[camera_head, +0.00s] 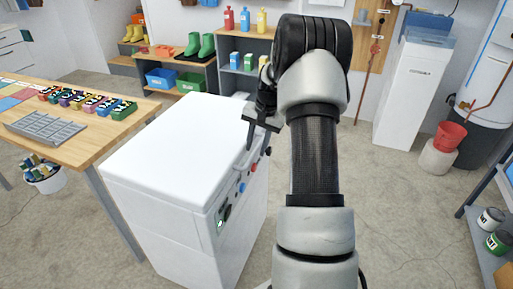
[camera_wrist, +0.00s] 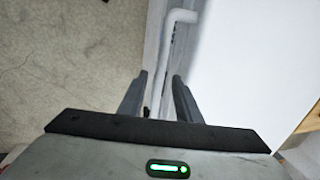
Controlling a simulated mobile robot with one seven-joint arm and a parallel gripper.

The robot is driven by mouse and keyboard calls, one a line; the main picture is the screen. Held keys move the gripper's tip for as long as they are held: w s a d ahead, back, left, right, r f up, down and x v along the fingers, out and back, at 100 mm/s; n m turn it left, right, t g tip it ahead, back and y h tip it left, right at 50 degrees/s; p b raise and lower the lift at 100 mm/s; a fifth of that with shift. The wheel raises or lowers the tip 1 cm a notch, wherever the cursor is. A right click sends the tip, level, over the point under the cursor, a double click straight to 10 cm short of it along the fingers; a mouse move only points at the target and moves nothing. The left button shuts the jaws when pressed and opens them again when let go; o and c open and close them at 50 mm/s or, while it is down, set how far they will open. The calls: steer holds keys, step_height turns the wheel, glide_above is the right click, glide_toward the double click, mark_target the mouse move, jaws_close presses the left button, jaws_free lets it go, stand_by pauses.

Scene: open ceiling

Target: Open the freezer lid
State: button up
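The white chest freezer (camera_head: 170,150) stands left of my arm in the head view, with its flat lid (camera_head: 185,135) down. A grey bar handle (camera_head: 243,158) is on the lid's right edge. It also shows in the wrist view as a pale bent bar (camera_wrist: 168,50). My gripper (camera_head: 261,124) is at the far end of the handle. In the wrist view the two fingers (camera_wrist: 159,76) are apart, with the handle between them in the picture and a gap on each side. Whether either finger touches the handle is hard to tell.
A wooden workbench (camera_head: 75,145) with a grey tray and coloured items stands left of the freezer. Shelves (camera_head: 245,75) with boots, bins and bottles are behind. A white cabinet (camera_head: 405,95) stands at the back right. Bare concrete floor (camera_head: 390,200) lies to the right.

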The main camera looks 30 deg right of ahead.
steer(key=shift+f, duration=0.1)
jaws_close()
